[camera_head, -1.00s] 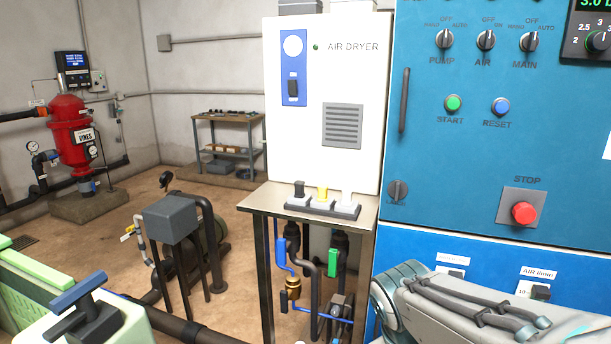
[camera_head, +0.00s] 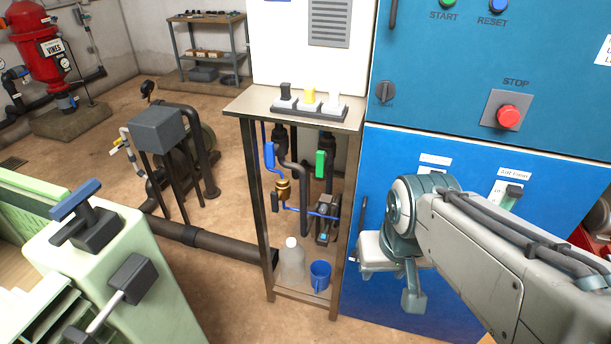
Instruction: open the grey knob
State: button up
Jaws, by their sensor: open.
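A small rail on the steel stand holds three knobs: a dark grey one (camera_head: 285,94), a yellow one (camera_head: 308,97) and a light grey-white one (camera_head: 331,102). A round grey door knob (camera_head: 385,91) sits on the teal cabinet to their right. I cannot tell which of these is the task's grey knob. My gripper (camera_head: 392,283) is open and points down in front of the blue lower cabinet, below and right of the stand's top. It appears empty and apart from all the knobs. My forearm comes in from the right.
Under the stand are pipes with a blue handle (camera_head: 269,155) and a green handle (camera_head: 320,163), a bottle (camera_head: 292,262) and a blue cup (camera_head: 320,275). A red stop button (camera_head: 508,116) is on the cabinet. A green machine (camera_head: 110,270) stands front left.

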aim_at(323, 209)
jog(key=z, duration=0.05)
jog(key=k, duration=0.5)
jog(key=z, duration=0.95)
jog(key=i, duration=0.75)
jog(key=u, duration=2.05)
